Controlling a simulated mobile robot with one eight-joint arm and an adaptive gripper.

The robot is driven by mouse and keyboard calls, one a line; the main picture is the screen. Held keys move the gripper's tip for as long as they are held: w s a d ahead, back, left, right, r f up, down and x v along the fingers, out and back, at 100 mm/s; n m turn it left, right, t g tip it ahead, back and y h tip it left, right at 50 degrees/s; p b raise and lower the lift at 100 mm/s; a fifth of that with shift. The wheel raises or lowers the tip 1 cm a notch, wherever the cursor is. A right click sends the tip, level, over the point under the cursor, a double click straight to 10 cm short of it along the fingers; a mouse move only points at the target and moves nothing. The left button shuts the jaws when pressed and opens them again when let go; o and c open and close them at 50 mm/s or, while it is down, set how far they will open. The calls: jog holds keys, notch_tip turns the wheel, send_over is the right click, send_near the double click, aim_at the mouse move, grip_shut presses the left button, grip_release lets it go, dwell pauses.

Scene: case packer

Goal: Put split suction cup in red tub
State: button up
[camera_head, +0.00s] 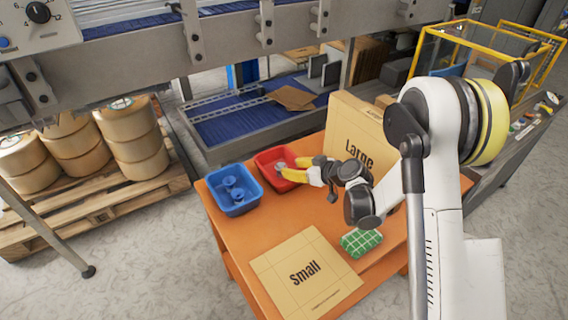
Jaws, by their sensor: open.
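The red tub (267,181) stands on the orange table near its back edge, just right of the blue tub. My gripper (289,169) has yellow fingers and reaches in from the right, with its fingertips over the red tub. The jaws are open. A small grey cup-like piece (281,166) shows inside the red tub by the fingertips; it looks like a suction cup, but a split is too small to make out. The blue tub (238,208) holds blue suction cups (231,187).
A "Small" carton sheet (333,290) lies flat at the table's front. A "Large" carton (345,115) stands behind my gripper. Bare orange table (290,219) shows between the tubs and the "Small" sheet.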

jog(key=p+v, duration=0.1)
jog(key=v, duration=0.4)
jog(key=shift+s+d+r, duration=0.1)
jog(key=shift+s+r, duration=0.05)
jog(key=shift+r, duration=0.05)
jog(key=s+d+r+m+g+h, duration=0.1)
jog(key=s+d+r+m+h, duration=0.4)
jog(key=s+r, duration=0.9)
jog(key=s+d+r+m+h, duration=0.1)
jog(key=s+d, duration=0.3)
jog(key=s, duration=0.4)
jog(key=s+d+r+m+h, duration=0.2)
jog(key=s+d, duration=0.3)
jog(key=s, duration=0.3)
jog(key=shift+s+r+m+h, duration=0.3)
jog(key=shift+m+h, duration=0.1)
jog(key=shift+m, duration=0.1)
